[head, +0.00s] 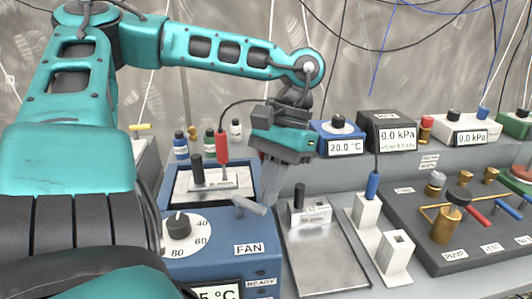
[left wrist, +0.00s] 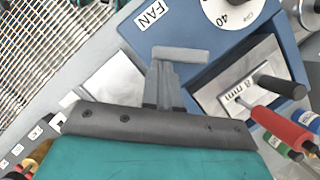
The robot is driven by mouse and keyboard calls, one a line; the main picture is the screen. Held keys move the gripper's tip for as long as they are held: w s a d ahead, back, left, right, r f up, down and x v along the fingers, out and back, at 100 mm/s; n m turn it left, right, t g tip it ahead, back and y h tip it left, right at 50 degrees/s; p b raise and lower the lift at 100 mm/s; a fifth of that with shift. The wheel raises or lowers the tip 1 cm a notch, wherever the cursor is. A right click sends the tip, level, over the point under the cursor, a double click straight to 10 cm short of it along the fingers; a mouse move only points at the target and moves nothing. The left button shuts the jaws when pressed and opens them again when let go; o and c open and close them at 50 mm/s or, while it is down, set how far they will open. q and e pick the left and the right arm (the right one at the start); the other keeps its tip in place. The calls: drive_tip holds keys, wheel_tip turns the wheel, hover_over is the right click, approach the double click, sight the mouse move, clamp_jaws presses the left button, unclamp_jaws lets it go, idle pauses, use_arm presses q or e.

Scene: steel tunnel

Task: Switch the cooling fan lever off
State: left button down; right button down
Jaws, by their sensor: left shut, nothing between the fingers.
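The fan lever is a grey bar (head: 248,204) on the right edge of the blue box, above its FAN label (head: 249,249). In the left wrist view the lever (left wrist: 180,55) lies just beyond my fingertips, near the FAN label (left wrist: 154,14). My left gripper (head: 268,200) is shut and empty, pointing down beside the lever's right end. In the left wrist view its closed fingers (left wrist: 163,68) overlap the lever's near edge; I cannot tell whether they touch it. The lever's base is partly hidden. My right gripper is not in view.
A metal tray with a small block (head: 310,214) lies to the right, then white blocks (head: 396,255) and a dark pump panel (head: 440,262). Instruments stand behind.

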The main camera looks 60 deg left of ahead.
use_arm(q)
drive_tip(key=shift+s+d+f+m, duration=0.2)
drive_tip(key=shift+f+m, duration=0.05)
drive_tip(key=shift+m, duration=0.25)
drive_tip(key=shift+s+d+b, duration=0.15)
drive_tip(key=shift+b, duration=0.25)
drive_tip(key=shift+s+d+r+b, duration=0.1)
drive_tip(key=shift+s+d+b, duration=0.35)
drive_tip(key=shift+s, duration=0.2)
drive_tip(key=shift+r, duration=0.1)
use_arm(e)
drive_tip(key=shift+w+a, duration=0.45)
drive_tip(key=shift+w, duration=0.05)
use_arm(q)
drive_tip(key=shift+a, duration=0.1)
drive_tip(key=shift+a, duration=0.55)
drive_tip(key=shift+s+a, duration=0.1)
drive_tip(key=shift+a, duration=0.05)
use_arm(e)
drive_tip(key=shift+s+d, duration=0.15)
